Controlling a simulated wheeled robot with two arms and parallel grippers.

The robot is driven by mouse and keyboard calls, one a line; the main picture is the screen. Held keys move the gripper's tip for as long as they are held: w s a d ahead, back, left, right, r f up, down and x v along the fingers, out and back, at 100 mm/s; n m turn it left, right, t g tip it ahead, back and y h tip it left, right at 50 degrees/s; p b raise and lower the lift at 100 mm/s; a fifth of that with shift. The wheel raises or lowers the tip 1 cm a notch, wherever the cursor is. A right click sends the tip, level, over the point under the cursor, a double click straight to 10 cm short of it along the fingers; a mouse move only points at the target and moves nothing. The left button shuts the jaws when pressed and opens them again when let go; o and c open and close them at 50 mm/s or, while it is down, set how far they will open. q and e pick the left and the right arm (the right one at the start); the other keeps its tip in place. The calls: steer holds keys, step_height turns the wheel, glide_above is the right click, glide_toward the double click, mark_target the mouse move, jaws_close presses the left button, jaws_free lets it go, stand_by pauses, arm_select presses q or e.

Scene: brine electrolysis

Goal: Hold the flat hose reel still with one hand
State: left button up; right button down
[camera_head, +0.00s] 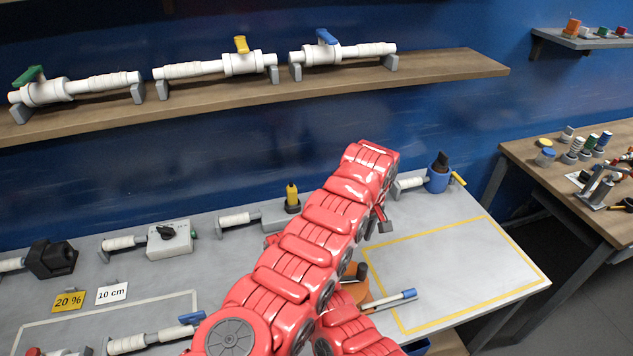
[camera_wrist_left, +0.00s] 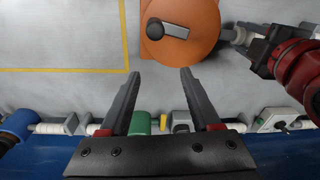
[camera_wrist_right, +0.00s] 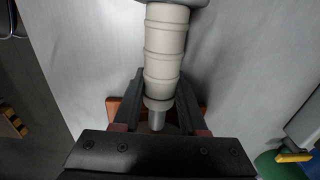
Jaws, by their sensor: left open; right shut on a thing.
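The flat hose reel is an orange disc (camera_wrist_left: 185,38) with a dark handle on top, in the left wrist view's upper middle. In the head view the reel (camera_head: 354,292) is partly hidden by my left arm. My left gripper (camera_wrist_left: 160,75) is open and empty, its fingertips just short of the reel's edge and apart from it. My right gripper (camera_wrist_right: 159,88) is shut on a white ribbed piece (camera_wrist_right: 166,50) with a metal rod at its end. In the left wrist view it is just right of the reel. Orange edges show behind its fingers.
A white bar with a blue end (camera_head: 391,301) lies beside the reel. A shelf (camera_head: 440,72) holds white valve pipes.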

mark_target(361, 263)
arm_select(q)
steer(key=s+m, duration=0.1)
steer(key=m, duration=0.2)
steer(key=s+d+f+m, duration=0.1)
steer(key=m, duration=0.3)
steer(key=f+m, duration=0.1)
steer(key=m, duration=0.3)
steer(key=shift+s+d+f+g+h, duration=0.1)
steer(key=shift+s+d+g+h, duration=0.05)
steer(key=shift+s+g+h, duration=0.2)
step_height(361, 263, down, 6)
steer(key=shift+s+f, duration=0.1)
steer(key=shift+f, duration=0.15)
step_height(361, 263, up, 12)
steer(key=w+a+n+t+h, duration=0.1)
steer(key=w+a+t, duration=0.2)
steer(key=w+a, duration=0.3)
steer(key=w+a+r+n+t, duration=0.1)
steer(key=w+a+t, duration=0.2)
steer(key=w, duration=0.9)
steer(key=shift+w+a+t+h, duration=0.25)
steer(key=shift+a+t+h, duration=0.1)
steer(key=shift+a, duration=1.2)
steer(key=shift+r, duration=0.1)
